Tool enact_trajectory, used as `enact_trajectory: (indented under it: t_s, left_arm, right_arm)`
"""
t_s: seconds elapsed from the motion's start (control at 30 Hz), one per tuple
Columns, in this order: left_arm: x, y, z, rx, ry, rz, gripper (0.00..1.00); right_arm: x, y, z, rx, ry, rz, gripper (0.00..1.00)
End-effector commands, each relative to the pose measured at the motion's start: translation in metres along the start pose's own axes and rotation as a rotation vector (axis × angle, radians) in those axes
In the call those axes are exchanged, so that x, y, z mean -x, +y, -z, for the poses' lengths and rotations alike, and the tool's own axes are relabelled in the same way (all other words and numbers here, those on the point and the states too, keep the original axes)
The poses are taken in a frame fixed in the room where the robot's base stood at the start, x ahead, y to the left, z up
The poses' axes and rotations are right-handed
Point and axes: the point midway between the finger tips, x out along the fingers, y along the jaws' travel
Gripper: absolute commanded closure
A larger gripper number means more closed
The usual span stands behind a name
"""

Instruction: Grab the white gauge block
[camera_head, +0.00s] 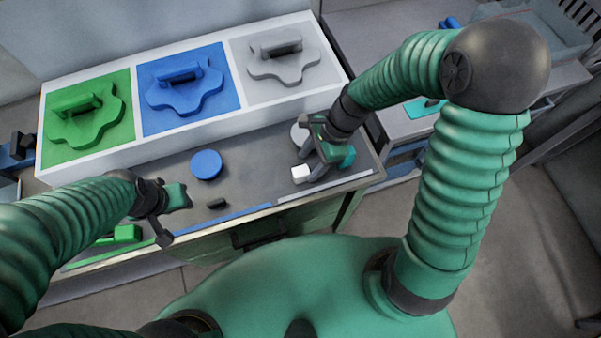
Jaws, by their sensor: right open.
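The white gauge block (300,173) is a small white cube on the dark grey bench top, near the right end of the bench. My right gripper (322,168) is open at the block's right side, with one finger close to it. I cannot tell whether that finger touches the block. A teal gripper part shows to the right of the fingers. My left gripper (172,215) is over the left part of the bench, away from the block. Whether its jaws are open or shut is unclear.
Behind stands a white rack with green (88,117), blue (182,90) and grey (284,62) panels. A blue disc (206,165), a small black piece (217,204) and a green block (126,233) lie on the bench. A whitish round thing (298,135) is partly hidden behind my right gripper.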

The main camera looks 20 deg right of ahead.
Motion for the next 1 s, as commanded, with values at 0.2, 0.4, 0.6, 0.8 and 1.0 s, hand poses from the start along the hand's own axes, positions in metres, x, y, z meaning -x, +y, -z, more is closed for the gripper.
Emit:
enact_trajectory:
  t_s: [0.2,0.4,0.6,0.8,1.0]
  left_arm:
    - [-0.002,0.000,0.000,0.000,0.001,0.000,0.64]
    - [-0.004,0.000,-0.001,0.000,0.000,0.000,0.64]
    - [-0.003,0.000,-0.001,0.000,0.000,0.000,0.64]
    - [-0.003,0.000,-0.001,0.000,0.000,0.000,0.64]
    - [-0.003,0.000,-0.001,0.000,0.000,0.000,0.64]
  right_arm:
    - [-0.028,0.001,-0.001,0.001,-0.002,-0.003,0.45]
    - [-0.058,-0.002,0.000,0.002,0.000,-0.001,0.45]
    - [-0.059,-0.003,0.000,0.003,0.002,0.001,0.45]
    - [-0.058,-0.002,0.000,0.003,0.002,0.002,0.69]
    - [-0.059,-0.003,0.000,0.003,0.002,0.001,0.95]
